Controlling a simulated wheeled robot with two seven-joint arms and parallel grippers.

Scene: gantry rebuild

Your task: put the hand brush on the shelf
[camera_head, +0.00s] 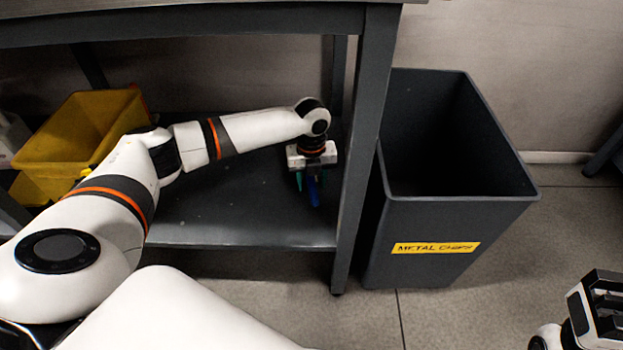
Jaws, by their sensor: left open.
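The grey lower shelf (240,220) lies under the workbench on the left. A narrow blue thing, seemingly the hand brush (313,192), is at the right part of the shelf, close to the bench's front leg. My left gripper (309,181) points down over the shelf. Its jaws are open, with the blue thing between or just beyond the fingers; much of it is hidden by the gripper. I cannot tell whether it touches the fingers. My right gripper (599,305) is at the lower right, away from the shelf; its opening is unclear.
The workbench top (200,22) overhangs the shelf, and its front leg (365,150) stands right beside my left gripper. A dark open bin (425,268) labelled for metal chips stands to the right. A yellow container (85,120) sits at the shelf's left.

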